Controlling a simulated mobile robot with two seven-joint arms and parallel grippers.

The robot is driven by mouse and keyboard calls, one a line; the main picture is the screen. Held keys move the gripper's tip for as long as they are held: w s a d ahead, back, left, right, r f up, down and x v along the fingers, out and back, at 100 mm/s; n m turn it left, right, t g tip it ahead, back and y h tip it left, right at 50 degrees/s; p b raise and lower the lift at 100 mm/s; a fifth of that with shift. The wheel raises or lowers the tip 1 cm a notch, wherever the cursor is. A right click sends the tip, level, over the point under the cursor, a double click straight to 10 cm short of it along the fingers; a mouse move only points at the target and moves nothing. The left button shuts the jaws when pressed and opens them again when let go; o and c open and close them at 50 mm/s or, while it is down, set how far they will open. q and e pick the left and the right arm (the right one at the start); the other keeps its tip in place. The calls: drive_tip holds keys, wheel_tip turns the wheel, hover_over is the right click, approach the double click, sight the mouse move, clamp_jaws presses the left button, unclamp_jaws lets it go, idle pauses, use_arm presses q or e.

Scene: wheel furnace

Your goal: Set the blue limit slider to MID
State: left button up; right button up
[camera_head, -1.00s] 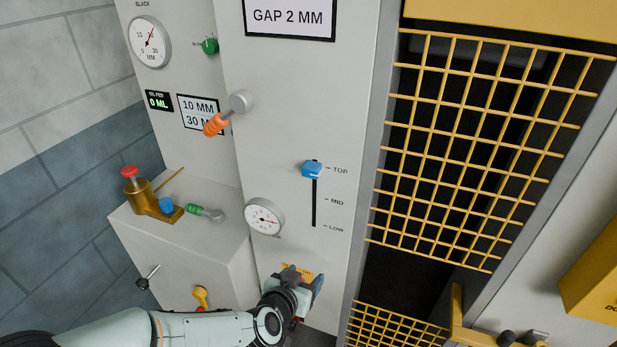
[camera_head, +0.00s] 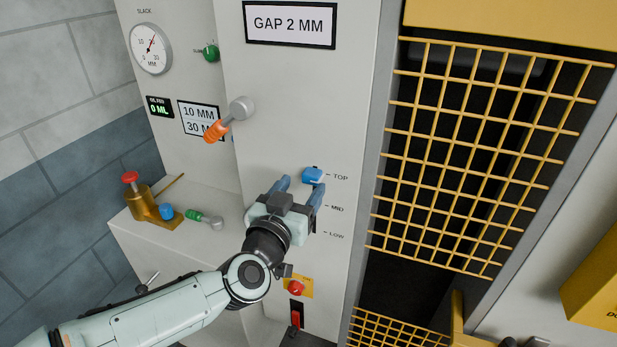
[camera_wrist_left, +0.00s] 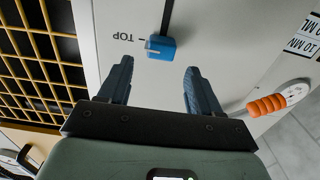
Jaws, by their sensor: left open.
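The blue limit slider (camera_head: 312,175) sits at the TOP mark at the upper end of its vertical slot on the light grey panel. The MID and LOW marks are below it, and my left gripper hides most of the slot. My left gripper (camera_head: 301,186) is open and empty, just below and to the left of the slider in the head view. In the left wrist view the slider (camera_wrist_left: 160,47) lies ahead of the gap between the two fingertips (camera_wrist_left: 158,72), apart from both. My right gripper is not in view.
An orange-handled lever (camera_head: 217,130) sticks out of the panel at upper left. A yellow mesh guard (camera_head: 470,150) stands to the right. A red button (camera_head: 296,288) and a red switch (camera_head: 295,319) are below the gripper. The panel above the slider is clear.

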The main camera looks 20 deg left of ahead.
sight(309, 176)
use_arm(q)
drive_tip(key=shift+w+d, duration=0.15)
drive_tip(key=shift+w, duration=2.15)
